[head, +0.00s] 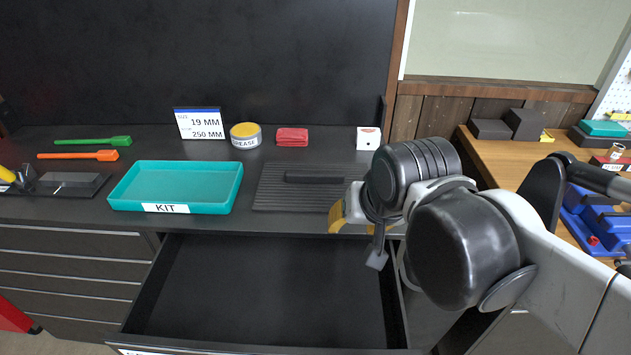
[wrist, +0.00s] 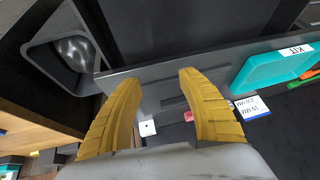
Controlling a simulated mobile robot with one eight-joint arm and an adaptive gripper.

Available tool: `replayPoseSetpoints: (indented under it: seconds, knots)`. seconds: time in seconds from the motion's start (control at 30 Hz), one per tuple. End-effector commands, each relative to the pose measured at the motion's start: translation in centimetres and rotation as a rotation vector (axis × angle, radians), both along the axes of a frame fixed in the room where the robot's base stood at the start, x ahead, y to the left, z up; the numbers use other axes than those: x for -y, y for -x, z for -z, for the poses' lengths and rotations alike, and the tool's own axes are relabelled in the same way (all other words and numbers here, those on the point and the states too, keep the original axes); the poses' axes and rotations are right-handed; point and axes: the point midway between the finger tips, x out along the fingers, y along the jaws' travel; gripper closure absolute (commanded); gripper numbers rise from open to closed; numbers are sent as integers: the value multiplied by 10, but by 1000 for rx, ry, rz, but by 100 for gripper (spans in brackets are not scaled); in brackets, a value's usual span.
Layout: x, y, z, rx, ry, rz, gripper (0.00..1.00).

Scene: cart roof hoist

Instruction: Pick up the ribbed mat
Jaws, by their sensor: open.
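The ribbed mat (head: 275,197) is a dark, flat, grooved rectangle on the counter, right of the teal KIT tray (head: 125,190). A raised dark bar (head: 314,176) lies across its upper middle. My gripper (head: 356,225) has yellow fingers and is beside the mat's front right corner, near the counter's front edge. My wrist and gripper hide part of the mat's right side. In the wrist view my gripper (wrist: 156,82) is open and empty, with the mat (wrist: 172,98) partly visible between and beyond its fingers. The gripper's exact height above the counter is unclear.
An open, empty-looking drawer (head: 265,290) juts out below the counter. Behind the mat stand a white cube (head: 368,138), a red folded cloth (head: 292,137), a grease tin (head: 245,135) and a size sign (head: 199,123). A wooden bench (head: 480,150) is at right.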

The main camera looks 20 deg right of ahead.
Motion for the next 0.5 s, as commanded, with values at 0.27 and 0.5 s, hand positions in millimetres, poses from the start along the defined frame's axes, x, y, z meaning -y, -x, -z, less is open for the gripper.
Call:
replayPoseSetpoints:
  seconds: [0.27,0.5]
  knots:
    - [1,-49,-41,-95,-134,255,53]
    - [3,-129,-72,-235,-292,674,53]
